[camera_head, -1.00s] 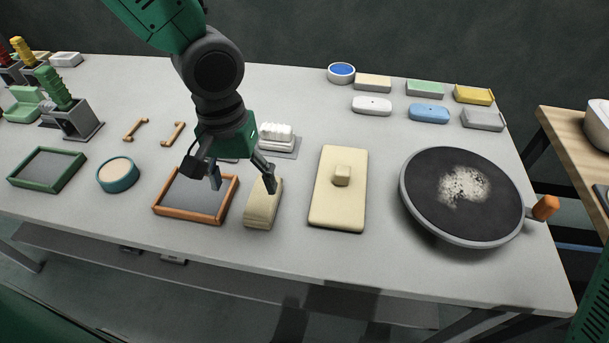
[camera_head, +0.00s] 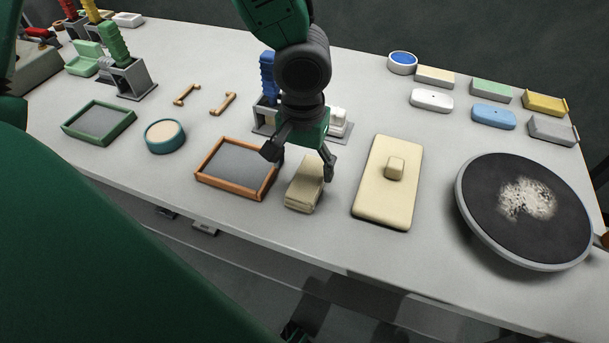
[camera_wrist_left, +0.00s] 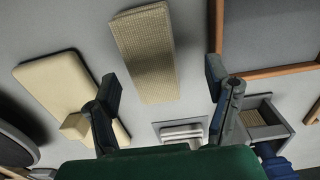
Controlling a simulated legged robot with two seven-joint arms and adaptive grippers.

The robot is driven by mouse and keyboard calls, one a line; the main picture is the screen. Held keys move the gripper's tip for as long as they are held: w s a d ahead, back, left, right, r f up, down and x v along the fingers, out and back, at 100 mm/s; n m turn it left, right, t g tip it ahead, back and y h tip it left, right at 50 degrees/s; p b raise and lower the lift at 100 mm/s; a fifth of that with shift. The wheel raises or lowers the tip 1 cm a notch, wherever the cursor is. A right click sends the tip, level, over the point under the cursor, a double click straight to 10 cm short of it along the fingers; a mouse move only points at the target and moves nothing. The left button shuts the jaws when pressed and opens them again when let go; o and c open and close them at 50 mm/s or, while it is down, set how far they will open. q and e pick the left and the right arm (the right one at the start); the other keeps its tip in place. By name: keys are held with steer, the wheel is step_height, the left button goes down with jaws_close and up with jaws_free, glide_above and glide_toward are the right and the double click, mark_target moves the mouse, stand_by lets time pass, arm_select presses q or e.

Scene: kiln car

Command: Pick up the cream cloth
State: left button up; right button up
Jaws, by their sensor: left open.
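The cream cloth (camera_head: 304,185) is a small folded stack lying on the grey table, between the orange-framed tray and the cream board. In the left wrist view its woven top (camera_wrist_left: 145,50) fills the upper middle. My left gripper (camera_head: 299,162) is open and empty, pointing down above the cloth's far part, with one finger to each side of it in the head view. In the left wrist view the open fingers (camera_wrist_left: 162,85) are spread wider than the cloth, which lies ahead between them. I see no contact.
The orange-framed tray (camera_head: 202,171) is close on the left and the cream board (camera_head: 375,205) with a knob close on the right. A white ribbed block (camera_head: 337,122) stands behind the gripper. A round dark turntable (camera_head: 482,210) is farther right. The front edge strip is clear.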

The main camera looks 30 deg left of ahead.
mark_target(307, 176)
arm_select(q)
steer(key=f, duration=0.3)
steer(key=shift+w+d+b, duration=0.1)
steer(key=shift+d+b, duration=0.1)
steer(key=shift+b, duration=0.15)
steer(key=shift+d+f, duration=0.2)
steer(key=shift+d, duration=0.35)
steer(key=shift+a, duration=0.3)
steer(key=c, duration=1.3)
steer(key=shift+a, duration=0.2)
steer(key=shift+d+r, duration=0.1)
step_height(307, 176, up, 10)
steer(key=p, duration=0.2)
steer(key=shift+p, duration=0.35)
arm_select(e)
steer(key=shift+d+r, duration=0.35)
steer(key=shift+r, duration=0.4)
